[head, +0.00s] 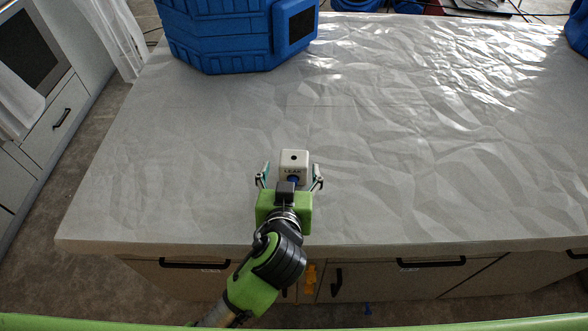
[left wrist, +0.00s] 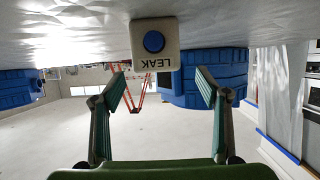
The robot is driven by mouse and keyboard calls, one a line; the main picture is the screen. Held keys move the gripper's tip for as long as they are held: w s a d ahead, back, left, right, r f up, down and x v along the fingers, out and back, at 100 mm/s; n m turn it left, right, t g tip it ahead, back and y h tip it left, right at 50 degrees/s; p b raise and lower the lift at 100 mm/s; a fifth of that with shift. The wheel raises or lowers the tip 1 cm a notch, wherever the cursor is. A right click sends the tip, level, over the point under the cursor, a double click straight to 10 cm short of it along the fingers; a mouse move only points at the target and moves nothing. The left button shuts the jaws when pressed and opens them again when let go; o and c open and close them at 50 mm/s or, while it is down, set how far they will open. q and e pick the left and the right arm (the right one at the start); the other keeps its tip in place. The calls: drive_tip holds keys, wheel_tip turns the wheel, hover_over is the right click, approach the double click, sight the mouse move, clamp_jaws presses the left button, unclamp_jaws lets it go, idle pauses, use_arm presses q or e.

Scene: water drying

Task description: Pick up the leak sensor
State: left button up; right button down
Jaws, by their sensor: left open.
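The leak sensor (head: 294,161) is a small white box marked LEAK with a dark dot on its top. It stands on the pale, crumpled-looking counter top (head: 400,150) near the front edge. In the left wrist view, which is upside down, the sensor (left wrist: 154,42) shows a blue round button above the lettering. My left gripper (head: 290,177) is open at the sensor's near side, with one finger toward each side. In the left wrist view the sensor lies between and beyond the fingertips, with no contact visible. My right gripper is out of view.
A large blue case (head: 225,40) stands at the counter's back left. Another blue object (head: 577,28) is at the right edge. Drawers with black handles (head: 430,263) are below the front edge. The counter around the sensor is clear.

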sight(293, 162)
use_arm(q)
drive_tip(key=shift+w+f, duration=0.15)
drive_tip(key=shift+w, duration=0.25)
drive_tip(key=shift+w+d+f+b, duration=0.15)
drive_tip(key=shift+w+f+b, duration=0.15)
drive_tip(key=shift+w+b, duration=0.25)
drive_tip(key=b+x, duration=0.1)
drive_tip(key=x, duration=0.2)
drive_tip(key=shift+w+d+f+b, duration=0.1)
drive_tip(key=shift+d+f+b, duration=0.05)
drive_tip(key=shift+b, duration=0.2)
drive_tip(key=shift+w, duration=0.3)
drive_tip(key=shift+s, duration=0.1)
drive_tip(key=c, duration=1.4)
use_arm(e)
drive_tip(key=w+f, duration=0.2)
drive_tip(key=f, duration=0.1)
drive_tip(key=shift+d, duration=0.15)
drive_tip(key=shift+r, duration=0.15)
